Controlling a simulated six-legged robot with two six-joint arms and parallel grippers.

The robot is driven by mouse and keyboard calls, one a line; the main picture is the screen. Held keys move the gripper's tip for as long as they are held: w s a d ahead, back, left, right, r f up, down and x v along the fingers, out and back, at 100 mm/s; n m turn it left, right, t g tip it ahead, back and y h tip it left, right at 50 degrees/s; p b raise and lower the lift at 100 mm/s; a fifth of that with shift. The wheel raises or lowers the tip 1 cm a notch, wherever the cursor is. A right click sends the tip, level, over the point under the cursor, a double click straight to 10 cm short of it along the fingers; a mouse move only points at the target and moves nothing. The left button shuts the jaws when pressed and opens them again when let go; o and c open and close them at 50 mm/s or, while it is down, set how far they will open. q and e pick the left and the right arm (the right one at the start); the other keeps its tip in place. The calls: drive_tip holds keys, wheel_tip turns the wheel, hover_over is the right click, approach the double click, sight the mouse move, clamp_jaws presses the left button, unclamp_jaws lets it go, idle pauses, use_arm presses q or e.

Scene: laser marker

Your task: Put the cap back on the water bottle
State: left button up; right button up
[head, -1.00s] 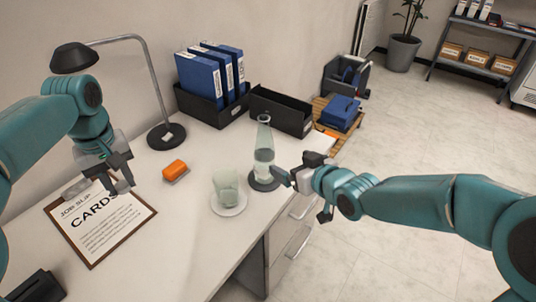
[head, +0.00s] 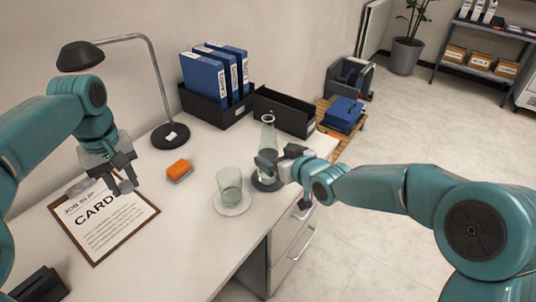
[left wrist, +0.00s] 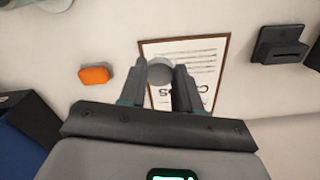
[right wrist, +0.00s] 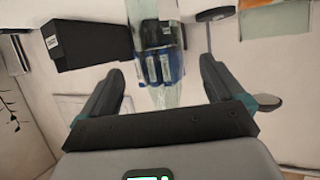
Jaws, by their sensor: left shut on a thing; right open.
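The clear glass water bottle (head: 268,133) stands upright and uncapped on a dark round coaster (head: 263,187) near the desk's right edge. In the right wrist view, the bottle (right wrist: 160,68) shows between the fingers of my right gripper (right wrist: 167,85). That gripper (head: 272,167) is open at the bottle's lower body; contact is unclear. My left gripper (head: 126,188) is shut on a small grey round cap (left wrist: 160,71), held above the clipboard. The fingers mostly hide the cap in the head view.
A glass (head: 229,181) on a white saucer (head: 233,210) stands left of the bottle. A clipboard (head: 105,222), an orange block (head: 179,170), a lamp (head: 171,136) and a black binder holder (head: 216,112) are on the desk. An empty black bin (head: 285,112) stands behind the bottle.

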sight(274, 153)
drive_tip(key=shift+w+f, duration=0.1)
drive_tip(key=shift+w, duration=0.05)
use_arm(q)
drive_tip(key=shift+r, duration=0.15)
use_arm(e)
drive_tip(key=x, duration=0.5)
drive_tip(key=shift+f, duration=0.15)
use_arm(q)
drive_tip(key=shift+r, duration=0.1)
use_arm(e)
drive_tip(key=c, duration=1.5)
drive_tip(key=shift+r, duration=0.3)
